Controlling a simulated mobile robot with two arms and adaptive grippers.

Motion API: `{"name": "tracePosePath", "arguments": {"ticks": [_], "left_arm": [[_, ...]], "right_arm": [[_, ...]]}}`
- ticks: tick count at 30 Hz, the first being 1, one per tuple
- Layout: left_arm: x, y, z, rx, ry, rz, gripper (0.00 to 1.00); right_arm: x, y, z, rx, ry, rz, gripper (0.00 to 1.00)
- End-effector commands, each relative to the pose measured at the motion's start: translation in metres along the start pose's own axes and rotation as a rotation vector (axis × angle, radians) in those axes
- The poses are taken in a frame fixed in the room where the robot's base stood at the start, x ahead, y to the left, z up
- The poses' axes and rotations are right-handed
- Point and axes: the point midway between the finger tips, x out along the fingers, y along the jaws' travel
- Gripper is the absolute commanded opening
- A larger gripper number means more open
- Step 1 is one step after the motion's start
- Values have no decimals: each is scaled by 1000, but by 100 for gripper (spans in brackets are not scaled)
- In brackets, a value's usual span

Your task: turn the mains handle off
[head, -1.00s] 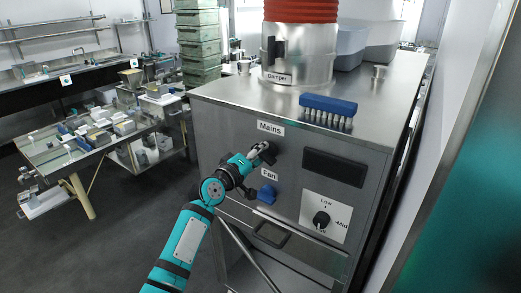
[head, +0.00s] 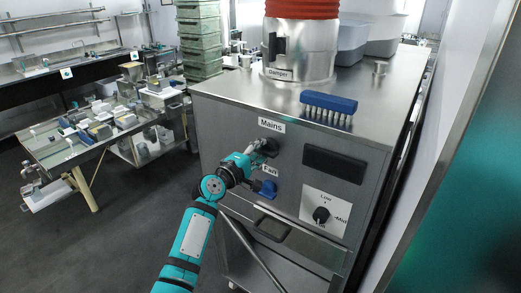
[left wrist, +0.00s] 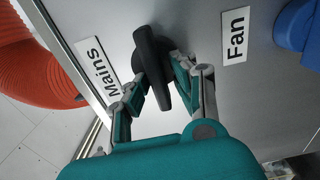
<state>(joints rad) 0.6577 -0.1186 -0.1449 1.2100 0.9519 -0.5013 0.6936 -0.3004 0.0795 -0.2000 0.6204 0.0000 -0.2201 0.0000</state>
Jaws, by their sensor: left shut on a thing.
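The mains handle (left wrist: 152,68) is a dark bar on a round base, beside the "Mains" label (left wrist: 97,68) in the left wrist view. In the head view it is mostly hidden behind my gripper, below the "Mains" label (head: 271,125). My left gripper (left wrist: 158,82) is shut on the handle, with one finger on each side of it. In the head view my left gripper (head: 262,152) reaches the front panel of the steel cabinet (head: 225,135). My right gripper is not in view.
A blue fan knob (head: 268,189) sits just below my gripper. A Low-to-Mid dial (head: 321,215) is at lower right. A blue brush (head: 329,107) lies on the cabinet top near a metal duct (head: 300,50). A cluttered table (head: 75,150) stands at left.

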Motion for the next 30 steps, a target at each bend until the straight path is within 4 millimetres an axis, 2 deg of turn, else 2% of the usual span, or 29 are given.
{"name": "tracePosePath", "arguments": {"ticks": [8, 9, 11, 22, 26, 30], "left_arm": [[0, -1, 0, -1, -1, -2, 0], [0, -1, 0, -1, -1, -2, 29], [0, -1, 0, 0, -1, -2, 36], [-7, -1, 0, 1, 0, 0, 36], [-25, -1, 0, 1, 1, 1, 36], [-55, -2, -1, 2, 2, -1, 36]], "right_arm": [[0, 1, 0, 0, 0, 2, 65], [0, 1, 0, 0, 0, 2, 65], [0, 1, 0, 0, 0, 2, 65], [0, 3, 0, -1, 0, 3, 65], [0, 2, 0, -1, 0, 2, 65], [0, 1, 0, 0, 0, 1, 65]]}}
